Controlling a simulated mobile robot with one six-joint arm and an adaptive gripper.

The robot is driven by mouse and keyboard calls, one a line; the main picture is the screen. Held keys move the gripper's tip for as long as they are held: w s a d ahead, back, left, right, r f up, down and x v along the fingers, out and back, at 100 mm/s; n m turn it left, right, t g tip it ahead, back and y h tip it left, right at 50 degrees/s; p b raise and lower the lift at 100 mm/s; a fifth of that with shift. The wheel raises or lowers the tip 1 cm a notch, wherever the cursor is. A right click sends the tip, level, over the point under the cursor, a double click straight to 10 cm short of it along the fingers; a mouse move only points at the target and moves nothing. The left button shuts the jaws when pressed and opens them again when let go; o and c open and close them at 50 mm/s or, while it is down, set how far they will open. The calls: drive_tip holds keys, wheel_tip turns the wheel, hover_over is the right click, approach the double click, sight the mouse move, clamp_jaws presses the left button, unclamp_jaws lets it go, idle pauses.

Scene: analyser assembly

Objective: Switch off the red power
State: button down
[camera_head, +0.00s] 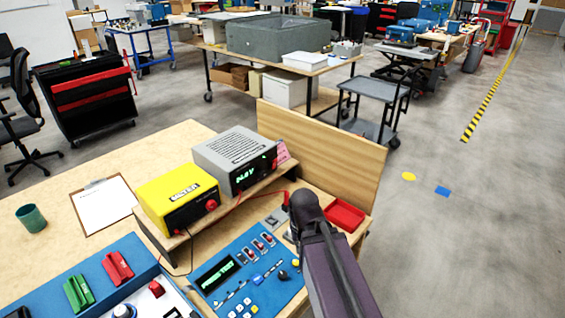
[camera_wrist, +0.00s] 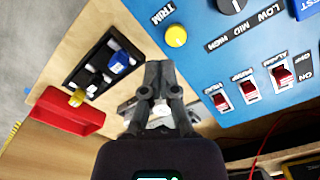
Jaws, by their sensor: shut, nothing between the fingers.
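Three red rocker switches stand in a row on the blue panel (camera_wrist: 205,65): the left one (camera_wrist: 222,102), the middle one (camera_wrist: 250,91) and the right one (camera_wrist: 283,74). Labels beside them seem to read PUMP and ALARM for two; the left label is hard to read. ON and OFF marks lie by the right one. In the head view the blue panel (camera_head: 219,298) carries the small switches (camera_head: 260,245). My gripper (camera_wrist: 158,68) is shut and empty, left of the switches, apart from them. In the head view my arm hides its fingers.
A yellow TRIM knob (camera_wrist: 176,36) is above the gripper. A black rack (camera_wrist: 78,77) with blue and yellow caps and a red tray (camera_wrist: 60,120) lie left. In the head view, a yellow box (camera_head: 178,200) and grey meter (camera_head: 235,155) stand on a shelf behind the panel; a red cable runs nearby.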

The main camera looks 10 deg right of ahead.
drive_tip(key=shift+a, duration=0.15)
drive_tip(key=shift+w+a+r+m, duration=0.15)
drive_tip(key=shift+w+r+m, duration=0.05)
drive_tip(key=shift+w+m, duration=0.2)
drive_tip(key=w+d+r+m+t+y+p, duration=0.3)
drive_tip(key=w+r+m, duration=0.4)
drive_tip(key=m, duration=0.7)
drive_tip(key=w+d+r+m+t+y+p, duration=0.3)
drive_tip(key=w+r+m+t, duration=0.3)
drive_tip(key=w+m, duration=0.5)
drive_tip(key=d+r+m+y, duration=0.1)
drive_tip(key=m, duration=0.2)
drive_tip(key=shift+d+r, duration=0.25)
drive_tip(key=shift+w+f, duration=0.1)
drive_tip(key=shift+w, duration=0.05)
